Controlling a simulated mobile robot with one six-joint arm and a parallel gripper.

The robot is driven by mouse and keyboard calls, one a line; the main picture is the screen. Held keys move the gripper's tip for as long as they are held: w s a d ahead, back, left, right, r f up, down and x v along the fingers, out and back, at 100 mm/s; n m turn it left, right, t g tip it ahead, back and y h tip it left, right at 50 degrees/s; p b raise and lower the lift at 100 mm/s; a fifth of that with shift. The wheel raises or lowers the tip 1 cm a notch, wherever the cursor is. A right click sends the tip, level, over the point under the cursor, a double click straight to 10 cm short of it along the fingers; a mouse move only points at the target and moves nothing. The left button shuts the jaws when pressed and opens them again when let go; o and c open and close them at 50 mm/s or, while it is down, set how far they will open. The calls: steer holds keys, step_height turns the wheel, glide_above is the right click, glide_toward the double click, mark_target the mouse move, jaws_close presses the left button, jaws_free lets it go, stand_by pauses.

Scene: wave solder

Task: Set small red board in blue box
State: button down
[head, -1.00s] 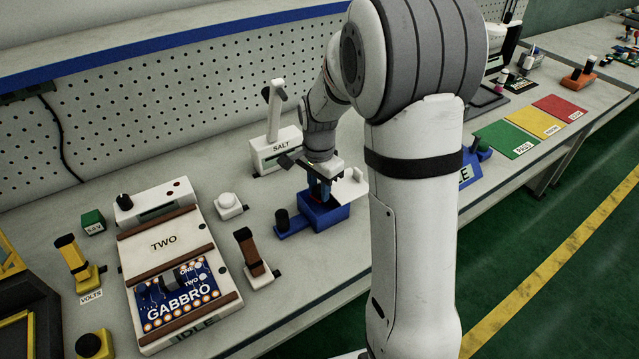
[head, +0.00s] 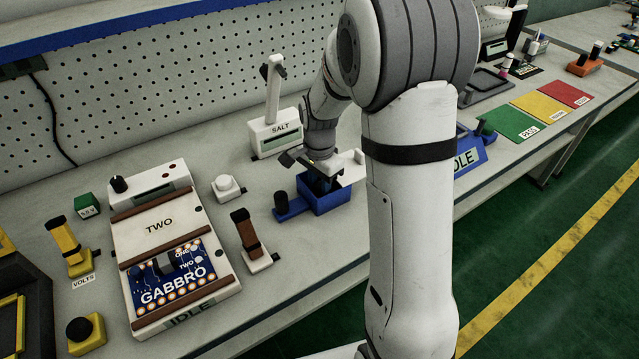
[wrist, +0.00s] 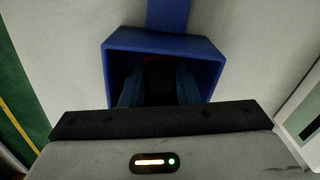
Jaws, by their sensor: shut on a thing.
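The blue box (head: 334,203) stands on the bench, below my gripper (head: 322,178) in the head view. In the wrist view I look down into the open blue box (wrist: 112,70), and the fingers of my gripper (wrist: 158,86) reach inside its walls. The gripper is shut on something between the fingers. A dim red sliver of the small red board (wrist: 152,60) shows at the fingertips; the rest of it is hidden in shadow and by the fingers. I cannot tell whether the board touches the box floor.
A blue lever base with a dark knob (head: 281,203) adjoins the box's left side. The white SALT device (head: 276,138) stands behind it. The white TWO fixture (head: 160,226) with the blue GABBRO board (head: 172,285) and a brown clamp (head: 246,230) are to the left.

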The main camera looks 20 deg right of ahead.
mark_target(319, 185)
steer(key=shift+f+b, duration=0.3)
steer(key=shift+f, duration=0.15)
steer(key=c, duration=1)
jaws_free()
steer(key=shift+r+p, duration=0.3)
steer(key=shift+r, duration=3.6)
